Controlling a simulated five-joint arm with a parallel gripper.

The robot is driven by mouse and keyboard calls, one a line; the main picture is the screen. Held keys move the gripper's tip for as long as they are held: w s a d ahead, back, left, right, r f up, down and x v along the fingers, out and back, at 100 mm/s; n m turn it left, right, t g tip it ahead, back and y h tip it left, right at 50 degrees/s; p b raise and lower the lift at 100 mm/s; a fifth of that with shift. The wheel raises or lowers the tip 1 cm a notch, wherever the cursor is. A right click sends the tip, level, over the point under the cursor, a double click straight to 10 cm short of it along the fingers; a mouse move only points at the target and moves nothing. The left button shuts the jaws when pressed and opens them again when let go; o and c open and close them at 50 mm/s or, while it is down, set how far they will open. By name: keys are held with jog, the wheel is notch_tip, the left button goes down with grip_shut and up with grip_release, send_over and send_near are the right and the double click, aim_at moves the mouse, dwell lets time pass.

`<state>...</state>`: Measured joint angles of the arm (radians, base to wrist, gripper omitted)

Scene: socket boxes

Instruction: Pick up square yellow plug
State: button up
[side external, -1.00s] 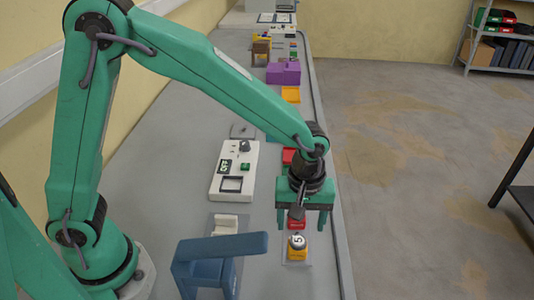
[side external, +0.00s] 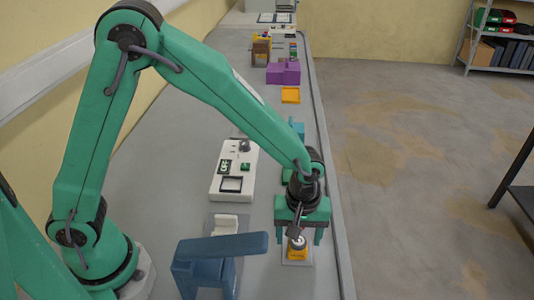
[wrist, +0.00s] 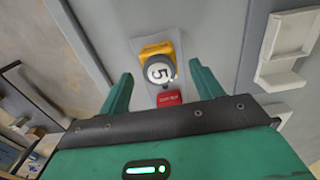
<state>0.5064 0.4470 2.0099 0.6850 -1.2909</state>
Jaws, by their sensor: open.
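The square yellow plug (side external: 299,253) sits on a pale plate (side external: 296,263) near the table's right edge in the side view. In the wrist view the yellow plug (wrist: 157,48) is partly covered by a round grey-rimmed white disc (wrist: 160,71) marked 5. A small red labelled block (wrist: 168,98) lies beside it, nearer my gripper. My gripper (side external: 298,238) points down just above the yellow plug. In the wrist view my gripper (wrist: 160,69) is open, with one finger on each side of the disc and a gap to both. Contact with the plug cannot be told.
A blue bracket-like stand (side external: 205,268) is close on the left, with a white holder (side external: 226,224) behind it. A white panel box (side external: 234,172) stands farther back. A yellow tray (side external: 290,95) and a purple block (side external: 283,73) are farther along the table.

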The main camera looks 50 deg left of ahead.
jog(key=shift+f, duration=1.3)
jog(key=c, duration=1.2)
